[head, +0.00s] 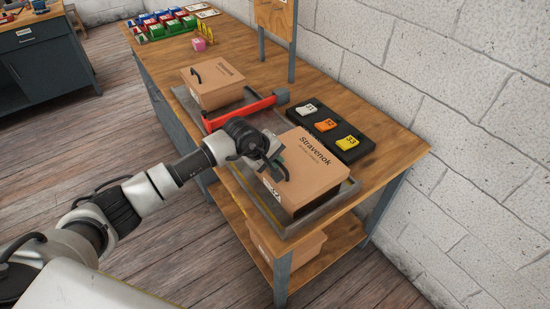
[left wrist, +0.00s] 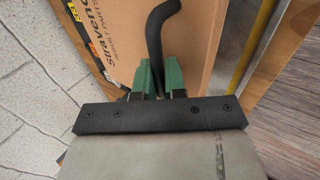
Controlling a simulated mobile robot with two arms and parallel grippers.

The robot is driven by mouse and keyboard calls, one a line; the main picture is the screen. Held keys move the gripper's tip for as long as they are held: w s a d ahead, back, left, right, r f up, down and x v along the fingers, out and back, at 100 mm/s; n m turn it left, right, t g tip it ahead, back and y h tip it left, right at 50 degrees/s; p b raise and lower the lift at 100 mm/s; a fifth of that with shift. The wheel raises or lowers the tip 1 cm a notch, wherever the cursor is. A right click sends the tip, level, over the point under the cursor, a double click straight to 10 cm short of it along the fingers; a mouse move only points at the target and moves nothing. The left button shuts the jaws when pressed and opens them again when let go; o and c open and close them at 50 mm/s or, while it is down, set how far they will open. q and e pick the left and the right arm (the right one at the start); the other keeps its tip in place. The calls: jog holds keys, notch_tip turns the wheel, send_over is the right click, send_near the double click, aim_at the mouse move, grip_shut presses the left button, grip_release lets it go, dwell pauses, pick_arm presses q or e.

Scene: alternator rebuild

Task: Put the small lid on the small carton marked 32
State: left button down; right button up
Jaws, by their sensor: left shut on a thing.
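My left gripper (head: 277,168) is shut on the black handle of a brown lid (head: 313,160) printed "Stravenok". In the left wrist view the green fingers (left wrist: 162,75) close around that curved handle (left wrist: 154,32), with the lid's brown top (left wrist: 207,35) beyond. The lid is over the near carton (head: 296,208) at the right end of the bench; I cannot tell whether it is fully seated. A white label shows low on the near side, too small to read. Another closed carton (head: 215,92) with a black handle stands farther back. My right gripper is out of view.
A black tray (head: 326,134) with white, orange and yellow number tags lies beside the near carton. A red bar (head: 240,113) lies between the cartons. Another carton (head: 300,250) is on the lower shelf. Coloured bins (head: 165,25) stand at the far end; a block wall runs behind.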

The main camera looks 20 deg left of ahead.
pick_arm(q)
jog(key=c, duration=1.2)
grip_release()
jog(key=shift+r, duration=0.1)
jog(key=shift+s+a+r, duration=0.15)
jog(key=b+v, duration=0.4)
jog(key=v, duration=0.7)
jog(key=shift+s+r, duration=0.15)
jog(key=shift+r, duration=0.05)
